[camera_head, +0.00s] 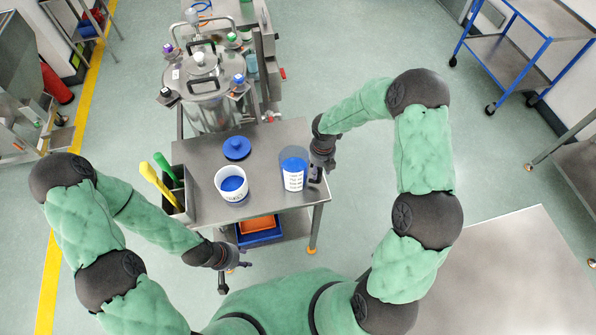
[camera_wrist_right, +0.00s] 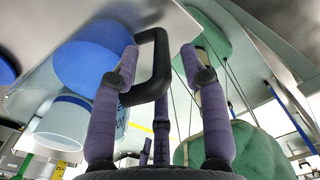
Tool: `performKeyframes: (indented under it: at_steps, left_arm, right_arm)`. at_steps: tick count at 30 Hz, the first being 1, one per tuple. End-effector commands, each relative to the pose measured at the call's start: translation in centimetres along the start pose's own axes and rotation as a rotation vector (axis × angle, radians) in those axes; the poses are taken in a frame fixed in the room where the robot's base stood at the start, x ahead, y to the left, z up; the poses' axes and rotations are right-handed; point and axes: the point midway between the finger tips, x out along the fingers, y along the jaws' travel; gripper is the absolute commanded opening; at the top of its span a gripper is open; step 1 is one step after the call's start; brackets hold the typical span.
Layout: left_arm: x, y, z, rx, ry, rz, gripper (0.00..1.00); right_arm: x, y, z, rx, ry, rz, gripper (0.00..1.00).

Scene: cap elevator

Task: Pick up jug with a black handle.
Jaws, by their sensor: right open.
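The jug (camera_head: 293,174) stands on the metal cart top, with a blue lower part and a white printed label. Its black handle (camera_wrist_right: 150,38) shows in the right wrist view, in front of the blue jug body (camera_wrist_right: 92,52). My right gripper (camera_head: 317,172) is at the jug's right side.
A white tub with blue inside (camera_head: 232,190) and a blue lid (camera_head: 237,148) stand left of the jug. A holder with yellow and green tools (camera_head: 178,200) is at the cart's left edge. A steel vessel (camera_head: 205,85) stands behind.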

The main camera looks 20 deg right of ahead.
Motion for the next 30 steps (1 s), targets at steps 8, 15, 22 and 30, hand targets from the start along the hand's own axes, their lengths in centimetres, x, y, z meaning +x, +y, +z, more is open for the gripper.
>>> performKeyframes:
  at_steps: [8, 15, 22, 30]
  left_arm:
    - [0.2, -0.1, 0.0, 0.000, 0.000, 0.000, 0.40]
    - [0.3, -0.1, 0.0, 0.000, 0.000, 0.000, 0.40]
    - [0.2, -0.1, 0.0, 0.000, 0.000, 0.000, 0.40]
    - [0.3, -0.1, 0.0, 0.000, 0.000, 0.000, 0.40]
  right_arm:
    - [3.8, -0.2, 0.0, 0.000, 0.003, -0.001, 0.45]
    - [4.6, -0.2, 0.1, 0.000, -0.001, 0.000, 0.45]
    - [4.6, -0.2, 0.1, 0.000, 0.000, 0.000, 0.02]
    - [4.5, -0.1, 0.3, 0.001, -0.004, 0.002, 0.00]
